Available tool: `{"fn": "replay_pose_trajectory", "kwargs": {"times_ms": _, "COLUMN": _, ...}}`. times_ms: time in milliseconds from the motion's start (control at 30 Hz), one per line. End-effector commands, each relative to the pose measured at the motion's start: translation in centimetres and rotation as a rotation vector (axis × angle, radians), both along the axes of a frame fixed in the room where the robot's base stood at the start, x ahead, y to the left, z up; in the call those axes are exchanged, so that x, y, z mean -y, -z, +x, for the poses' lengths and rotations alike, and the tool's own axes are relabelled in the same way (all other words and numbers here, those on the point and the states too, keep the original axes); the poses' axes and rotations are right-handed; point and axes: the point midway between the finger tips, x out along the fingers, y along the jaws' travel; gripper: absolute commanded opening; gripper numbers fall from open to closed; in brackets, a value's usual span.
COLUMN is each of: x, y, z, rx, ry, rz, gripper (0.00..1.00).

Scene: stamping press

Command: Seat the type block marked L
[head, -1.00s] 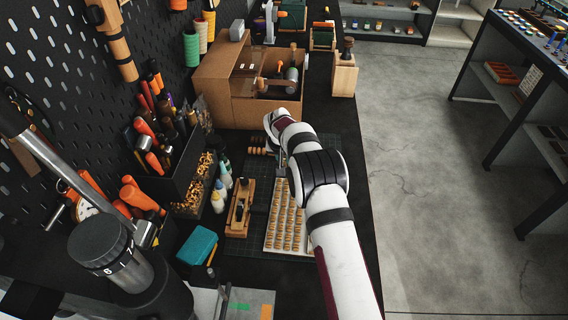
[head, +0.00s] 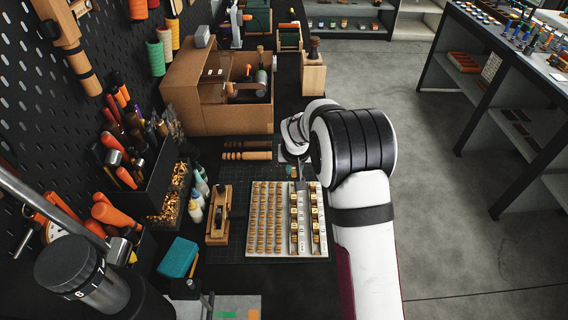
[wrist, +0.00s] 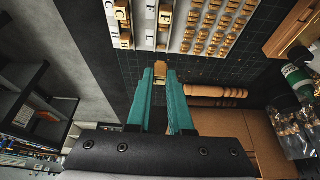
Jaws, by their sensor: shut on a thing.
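My gripper (wrist: 160,73) has teal fingers, which are shut on a small brass-coloured type block (wrist: 159,68) at their tips. The mark on this block cannot be read. In the head view, my gripper (head: 299,183) is at the far edge of the white type tray (head: 287,252), partly hidden by my arm. The tray holds rows of round-topped brass pieces (head: 264,215) on its left and lettered type blocks (head: 316,214) in slots on its right. In the wrist view, letters such as C, E, F and H show on blocks (wrist: 122,14). No L is legible.
A wooden fixture (head: 219,215) stands left of the tray, beside small bottles (head: 197,203). Turned wooden handles (head: 246,155) lie beyond the tray, before a cardboard box (head: 216,90). A teal box (head: 178,257) sits front left. A dark cutting mat lies underneath.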

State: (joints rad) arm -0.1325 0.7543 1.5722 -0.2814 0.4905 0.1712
Motion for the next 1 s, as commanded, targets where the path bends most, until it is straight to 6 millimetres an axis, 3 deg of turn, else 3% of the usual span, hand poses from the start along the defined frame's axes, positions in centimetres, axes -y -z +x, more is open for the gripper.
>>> {"fn": "replay_pose_trajectory", "kwargs": {"times_ms": 233, "x": 0.0, "y": 0.5, "z": 0.0, "rx": -0.001, "ry": 0.000, "rz": 0.000, "gripper": 0.00}}
{"fn": "replay_pose_trajectory", "kwargs": {"times_ms": 633, "x": -0.1, "y": 4.2, "z": 0.0, "rx": -0.002, "ry": 0.000, "rz": 0.000, "gripper": 0.00}}
{"fn": "replay_pose_trajectory", "kwargs": {"times_ms": 1000, "x": -0.1, "y": 4.6, "z": 0.0, "rx": 0.000, "ry": 0.001, "rz": 0.000, "gripper": 0.00}}
